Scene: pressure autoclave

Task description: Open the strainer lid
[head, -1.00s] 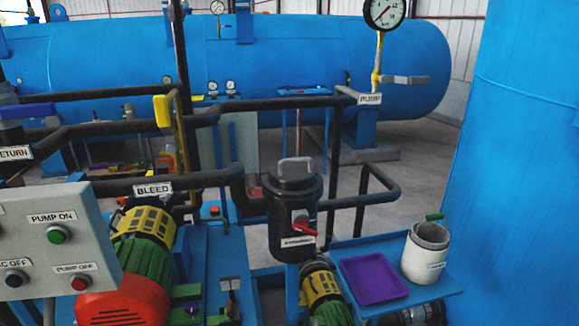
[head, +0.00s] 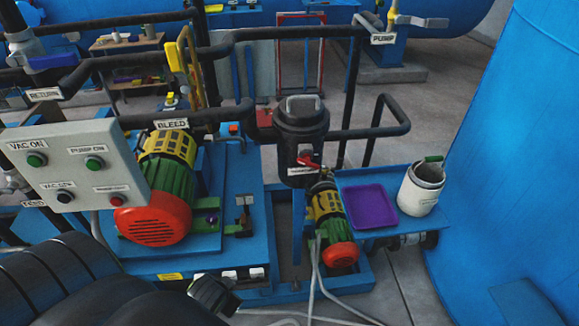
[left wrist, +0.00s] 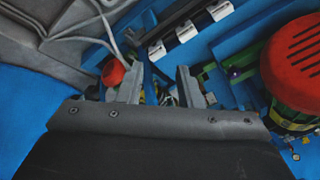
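The strainer is a black upright canister (head: 300,150) right of centre in the head view. Its black lid (head: 301,118) sits on top, closed, with a grey handle (head: 303,101) across it. A red-handled valve (head: 309,161) is on the strainer's front. My left arm shows at the lower left of the head view, well below and left of the strainer. In the left wrist view my left gripper (left wrist: 160,88) has its two grey fingers apart, with nothing between them. The strainer lid is not recognisable in that view. My right gripper is not in view.
A button panel (head: 70,167) and a red-ended pump motor (head: 153,217) stand left of the strainer. A small pump (head: 328,215) is in front of it. A purple tray (head: 369,206) and white bucket (head: 421,188) are on the right shelf. Black pipes (head: 368,133) run beside the strainer.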

